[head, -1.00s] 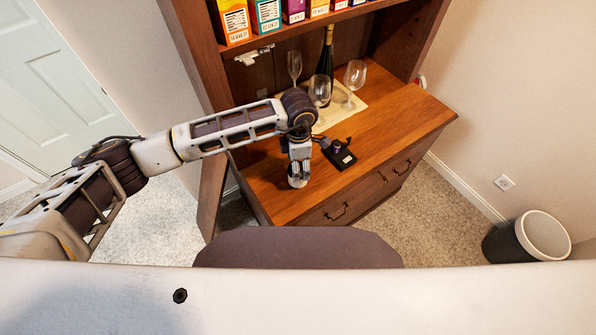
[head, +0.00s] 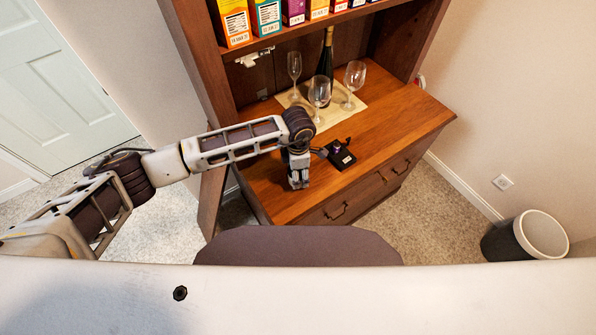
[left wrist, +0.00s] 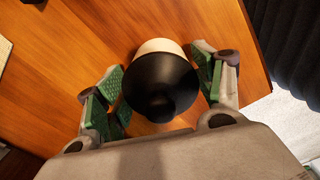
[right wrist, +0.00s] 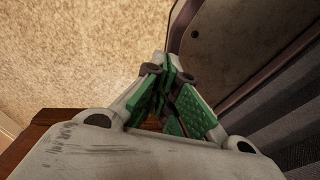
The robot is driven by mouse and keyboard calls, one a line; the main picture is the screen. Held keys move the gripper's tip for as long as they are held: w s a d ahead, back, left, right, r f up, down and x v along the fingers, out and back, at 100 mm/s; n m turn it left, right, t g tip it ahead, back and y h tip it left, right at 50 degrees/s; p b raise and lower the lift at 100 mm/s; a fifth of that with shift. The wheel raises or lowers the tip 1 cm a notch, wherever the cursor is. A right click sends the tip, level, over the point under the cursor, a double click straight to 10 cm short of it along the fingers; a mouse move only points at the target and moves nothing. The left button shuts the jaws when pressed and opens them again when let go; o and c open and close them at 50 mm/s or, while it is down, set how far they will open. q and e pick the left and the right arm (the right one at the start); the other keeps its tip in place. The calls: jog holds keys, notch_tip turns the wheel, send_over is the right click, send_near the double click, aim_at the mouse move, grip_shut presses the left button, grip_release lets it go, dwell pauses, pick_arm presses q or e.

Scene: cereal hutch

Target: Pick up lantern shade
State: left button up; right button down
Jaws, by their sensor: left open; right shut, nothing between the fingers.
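A round object with a black dome and a cream rim, which I take to be the lantern shade (left wrist: 160,90), stands on the wooden top in the left wrist view. My left gripper (left wrist: 158,62) is open around it, with one green-padded finger on each side. Whether the pads touch it I cannot tell. In the head view my left gripper (head: 299,183) points down at the front left of the hutch top and hides most of the shade. My right gripper (right wrist: 168,85) is shut and empty in the right wrist view, away from the shade.
A black base with a small purple part (head: 340,155) lies right of my left gripper. Wine glasses (head: 319,92) and a dark bottle (head: 326,58) stand behind on a cloth mat (head: 335,116). Cereal boxes (head: 266,15) fill the shelf above. The hutch top (head: 385,130) is clear at the right.

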pick_arm(q)
jog(key=c, duration=0.8)
jog(key=shift+c, duration=0.4)
pick_arm(e)
jog(key=shift+d, duration=0.25)
